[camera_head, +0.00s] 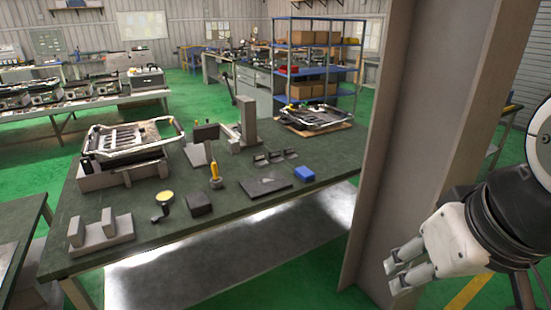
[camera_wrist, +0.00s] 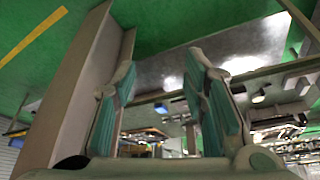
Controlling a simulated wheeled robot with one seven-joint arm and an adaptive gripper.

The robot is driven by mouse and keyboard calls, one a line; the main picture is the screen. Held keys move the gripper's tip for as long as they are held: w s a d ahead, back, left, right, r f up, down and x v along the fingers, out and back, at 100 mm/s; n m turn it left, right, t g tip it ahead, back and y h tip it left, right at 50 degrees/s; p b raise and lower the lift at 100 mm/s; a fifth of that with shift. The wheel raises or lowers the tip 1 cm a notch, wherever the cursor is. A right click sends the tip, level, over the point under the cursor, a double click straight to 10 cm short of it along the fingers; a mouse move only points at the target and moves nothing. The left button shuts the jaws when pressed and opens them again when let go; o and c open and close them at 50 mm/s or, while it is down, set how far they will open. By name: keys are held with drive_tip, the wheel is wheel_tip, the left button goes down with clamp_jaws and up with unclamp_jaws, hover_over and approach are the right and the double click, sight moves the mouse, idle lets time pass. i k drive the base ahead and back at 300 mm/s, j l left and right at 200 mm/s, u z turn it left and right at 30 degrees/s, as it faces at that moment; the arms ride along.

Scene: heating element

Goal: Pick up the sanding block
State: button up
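Two small blocks on the green-topped workbench (camera_head: 232,215) could be the sanding block, and I cannot tell which. One is a blue block (camera_head: 304,174) near the bench's right front edge; a small blue shape, probably this block (camera_wrist: 160,107), shows between the fingers in the wrist view. The other is a dark grey block (camera_head: 199,204) near the front edge, left of centre. My gripper (camera_head: 394,273) is at the lower right, well away from the bench, beyond a beige post. Its fingers are apart with nothing between them, as the wrist view (camera_wrist: 163,70) shows.
The tall beige post (camera_head: 412,130) stands between my gripper and the bench. Near the blocks are a dark flat plate (camera_head: 264,186), a yellow-handled tool (camera_head: 215,172), a round-faced gauge (camera_head: 164,200) and a grey bracket (camera_head: 101,232). A framed fixture (camera_head: 128,140) sits at the bench's left.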

sight(305, 174)
drive_tip(key=i+j, duration=0.15)
drive_tip(key=i, duration=0.3)
drive_tip(key=i+j+z, duration=0.15)
drive_tip(key=i, duration=0.35)
drive_tip(key=i+j, duration=0.25)
drive_tip(key=i, duration=0.2)
drive_tip(key=i+j+z, duration=0.15)
drive_tip(key=i, duration=0.3)
drive_tip(key=j, duration=0.1)
